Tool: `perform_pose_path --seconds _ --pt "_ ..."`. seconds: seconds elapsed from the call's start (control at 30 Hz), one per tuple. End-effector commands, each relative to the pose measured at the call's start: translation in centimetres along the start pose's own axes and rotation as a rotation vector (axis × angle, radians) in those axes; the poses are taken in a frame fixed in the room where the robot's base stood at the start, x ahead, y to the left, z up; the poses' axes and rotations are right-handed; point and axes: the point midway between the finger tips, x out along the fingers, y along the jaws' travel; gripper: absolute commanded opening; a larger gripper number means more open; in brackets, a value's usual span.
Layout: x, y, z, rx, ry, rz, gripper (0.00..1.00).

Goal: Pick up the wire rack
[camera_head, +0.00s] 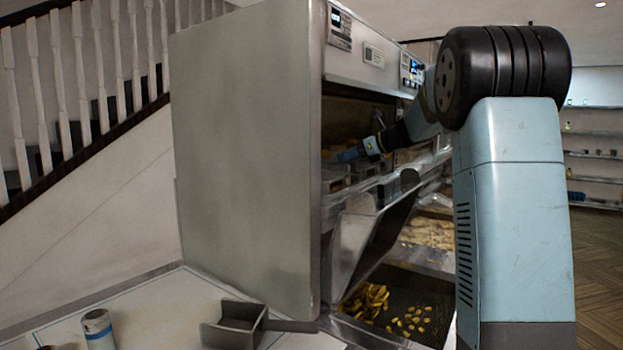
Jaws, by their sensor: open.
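My gripper (349,155) shows small and partly in shadow inside the open front of the tall steel frying range (245,160). It is open, and its blue end points left into the cabinet. Dim tray-like metal shapes lie close below and around it. I cannot make out the wire rack for certain among them; the range's side panel and my arm hide part of the inside. I cannot tell whether my gripper touches anything.
A slanted steel panel (350,240) hangs at the range's front. Below are chips (366,300) in a dark tray and pale food pieces (428,232). A metal scoop (238,328) and a blue-banded can (98,330) stand on the left counter. Open floor (600,260) lies right.

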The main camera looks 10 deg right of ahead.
Motion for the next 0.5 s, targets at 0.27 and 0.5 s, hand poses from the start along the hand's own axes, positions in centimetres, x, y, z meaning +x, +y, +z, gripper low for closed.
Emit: perform_pose_path --seconds 0.27,0.5 --pt "1.4 0.3 0.0 -0.001 0.0 0.002 0.4" --pt "4.6 0.9 -0.1 -0.002 0.001 0.003 0.4"
